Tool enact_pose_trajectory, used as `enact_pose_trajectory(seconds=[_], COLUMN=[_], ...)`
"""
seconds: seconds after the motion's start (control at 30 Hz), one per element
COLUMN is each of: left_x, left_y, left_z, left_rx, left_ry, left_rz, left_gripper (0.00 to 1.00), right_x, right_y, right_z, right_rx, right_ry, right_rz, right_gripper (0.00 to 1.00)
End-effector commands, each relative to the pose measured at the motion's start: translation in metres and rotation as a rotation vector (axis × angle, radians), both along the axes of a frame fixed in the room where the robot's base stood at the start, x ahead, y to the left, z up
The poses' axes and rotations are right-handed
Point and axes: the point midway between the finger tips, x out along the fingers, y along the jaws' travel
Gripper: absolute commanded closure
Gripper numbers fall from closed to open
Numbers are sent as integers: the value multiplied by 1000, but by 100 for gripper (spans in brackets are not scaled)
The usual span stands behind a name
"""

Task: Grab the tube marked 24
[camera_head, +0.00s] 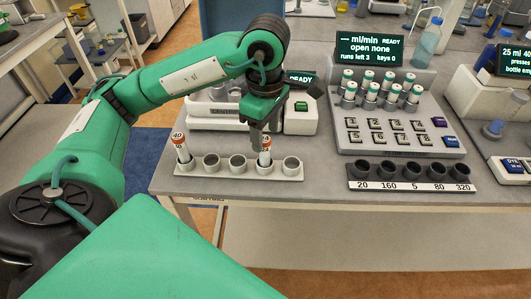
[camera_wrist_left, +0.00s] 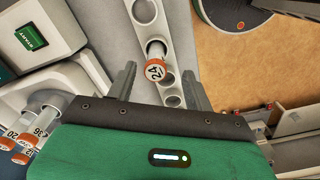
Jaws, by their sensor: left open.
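The tube marked 24 (camera_head: 265,151) is white with an orange cap and stands in the fourth hole from the left of the grey rack (camera_head: 225,172). In the left wrist view its cap, reading 24 (camera_wrist_left: 155,70), shows between the two fingers. My left gripper (camera_head: 261,136) is open, pointing down just over this tube; it also shows in the wrist view (camera_wrist_left: 158,82). I cannot tell how far the fingertips are from the cap. Another tube, marked 40 (camera_head: 180,147), stands in the leftmost hole. My right gripper is not in view.
A centrifuge (camera_head: 213,117) stands behind the rack. Several orange-capped tubes (camera_wrist_left: 30,135) show at the lower left of the wrist view. To the right are a keypad station with capped vials (camera_head: 385,100) and a dark row of cups (camera_head: 410,170). The other rack holes look empty.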

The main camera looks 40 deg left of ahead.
Motion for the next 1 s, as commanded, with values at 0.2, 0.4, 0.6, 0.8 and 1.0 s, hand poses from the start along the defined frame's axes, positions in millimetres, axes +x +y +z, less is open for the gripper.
enact_pose_trajectory(seconds=[0.2,0.4,0.6,0.8,1.0], left_x=[0,1,6,7,7], left_y=[0,1,5,4,4], left_z=[-18,-26,-50,-70,-73], left_rx=[-1,-1,1,-1,-1], left_ry=[1,3,5,1,-1], left_rz=[0,0,2,0,0], left_gripper=[48,48,48,48,48], right_x=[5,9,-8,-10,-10], right_y=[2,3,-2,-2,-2], right_z=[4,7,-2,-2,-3], right_rx=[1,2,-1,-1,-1], right_ry=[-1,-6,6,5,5], right_rz=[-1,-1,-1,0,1], right_gripper=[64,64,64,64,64])
